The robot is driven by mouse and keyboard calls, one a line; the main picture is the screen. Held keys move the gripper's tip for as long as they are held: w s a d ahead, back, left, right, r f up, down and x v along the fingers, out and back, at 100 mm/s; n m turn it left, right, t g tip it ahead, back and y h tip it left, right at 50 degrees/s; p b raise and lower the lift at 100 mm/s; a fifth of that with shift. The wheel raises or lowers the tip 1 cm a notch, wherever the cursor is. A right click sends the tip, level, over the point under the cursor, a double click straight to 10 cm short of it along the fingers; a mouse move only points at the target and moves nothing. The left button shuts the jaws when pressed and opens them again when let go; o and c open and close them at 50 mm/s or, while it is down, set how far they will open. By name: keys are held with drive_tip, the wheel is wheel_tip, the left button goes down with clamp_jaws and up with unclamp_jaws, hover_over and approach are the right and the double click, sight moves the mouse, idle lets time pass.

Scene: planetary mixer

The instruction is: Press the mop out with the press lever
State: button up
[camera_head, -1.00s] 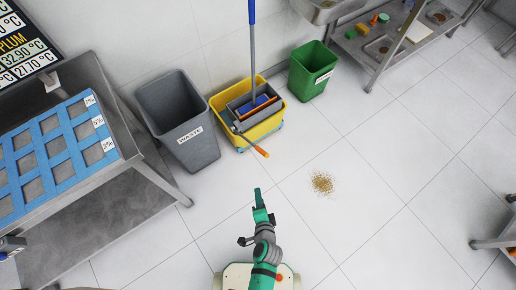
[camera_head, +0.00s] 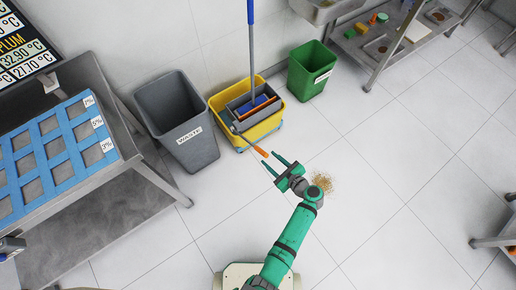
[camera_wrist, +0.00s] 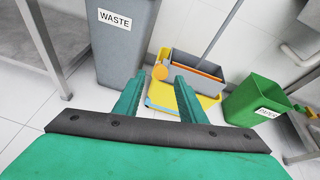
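The yellow mop bucket (camera_head: 262,127) stands on the floor with a grey wringer (camera_head: 243,113) on top. The mop's blue and grey pole (camera_head: 252,50) rises upright from the wringer. The press lever's orange grip (camera_head: 261,152) sticks out from the wringer toward me. My gripper (camera_head: 268,158) is open and empty, its fingertips close to the grip's end. In the wrist view the grip (camera_wrist: 160,72) shows nearly end-on between the two fingertips (camera_wrist: 158,79); I cannot tell how much distance is left. The mop head is mostly hidden in the wringer.
A grey waste bin (camera_head: 190,135) stands left of the bucket and a green bin (camera_head: 304,78) right of it. A pile of brown crumbs (camera_head: 324,183) lies on the floor near my wrist. A steel table (camera_head: 130,140) is at left.

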sight(255, 146)
drive_tip(key=x, duration=1)
drive_tip(key=shift+w+f, duration=0.1)
drive_tip(key=shift+c, duration=0.6)
clamp_jaws()
